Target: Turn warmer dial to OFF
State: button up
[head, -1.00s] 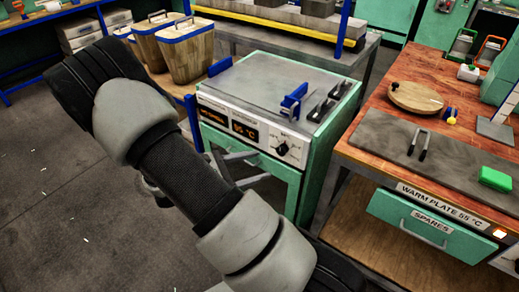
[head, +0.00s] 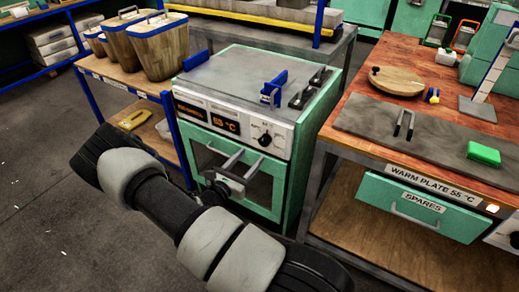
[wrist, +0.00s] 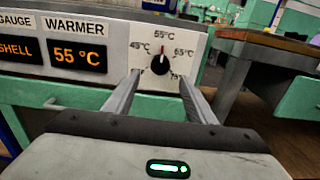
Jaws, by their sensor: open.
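The warmer dial (wrist: 160,65) is a black knob on the white panel of a green cabinet, right of the orange 55 °C display (wrist: 78,57). It also shows in the head view (head: 265,139). Its pointer faces up, towards the top mark; temperature labels ring it, and I cannot make out an OFF label. My gripper (wrist: 160,77) is open, its two grey fingers in front of the panel, one on each side of the dial in the wrist view. In the head view my gripper (head: 253,156) is below and in front of the dial, apart from it.
The cabinet top carries a blue bracket (head: 273,89) and dark handles (head: 310,87). A wooden bench (head: 360,107) with a warm plate (head: 440,143) stands at the right. A shelf with wooden buckets (head: 157,47) stands at the left. The floor in front is open.

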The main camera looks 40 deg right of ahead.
aim_at(262, 143)
jog(key=b+x, duration=0.1)
jog(key=x, duration=0.6)
jog(key=shift+d, duration=0.15)
jog(key=c, duration=1)
jog(key=shift+c, duration=0.2)
